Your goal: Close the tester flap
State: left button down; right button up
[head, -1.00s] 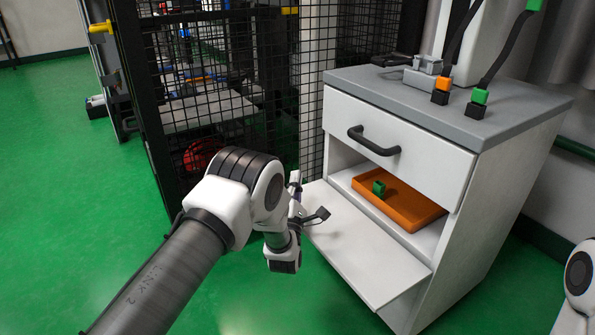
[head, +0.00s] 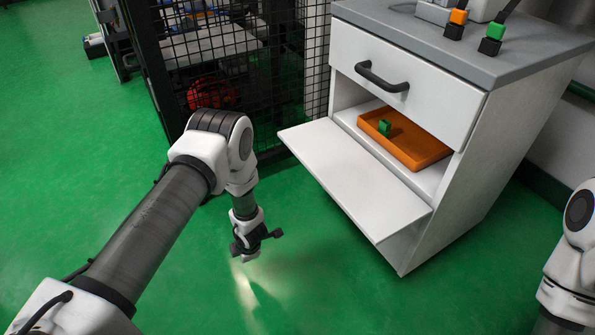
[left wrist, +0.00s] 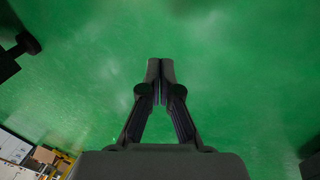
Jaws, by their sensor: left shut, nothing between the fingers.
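The white tester flap (head: 345,175) is open and sticks out from the front of the white cabinet (head: 455,170), sloping slightly down. Behind it, the open compartment holds an orange tray (head: 425,152) with a small green block (head: 384,127) in it. My left gripper (head: 243,256) points down over the green floor, to the left of the flap and apart from it. In the left wrist view its fingers (left wrist: 160,70) are together with nothing between them, and only floor lies beyond. My right gripper is out of view.
Above the compartment is a drawer front with a black handle (head: 381,77). Orange (head: 457,17) and green (head: 495,31) connectors stand on the grey top. A black mesh fence (head: 285,70) stands left of the cabinet. The floor (head: 330,285) in front is clear.

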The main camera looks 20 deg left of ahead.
pick_arm(q)
jog(key=s+d+h, duration=0.1)
jog(key=d+f+h, duration=0.1)
jog(key=s+d+f+g+h, duration=0.1)
jog(key=d, duration=0.1)
jog(key=shift+s+d+h, duration=0.1)
jog(key=shift+s+h, duration=0.2)
jog(key=shift+s, duration=0.05)
jog(key=d+h, duration=0.3)
jog(key=d, duration=0.1)
jog(key=shift+s+r, duration=0.1)
jog(key=shift+s, duration=0.05)
jog(key=w+d+r+n+t+h, duration=0.1)
jog(key=w+d+r+t+h, duration=0.3)
jog(key=w+r+t+h, duration=0.5)
jog(key=w+a+r+t, duration=0.3)
jog(key=a+r+t, duration=0.45)
jog(key=r, duration=0.35)
jog(key=w+d+r+b, duration=0.4)
jog(key=w+d+r, duration=0.2)
jog(key=w, duration=0.1)
jog(key=shift+g+b, duration=0.3)
jog(key=shift+g, duration=0.15)
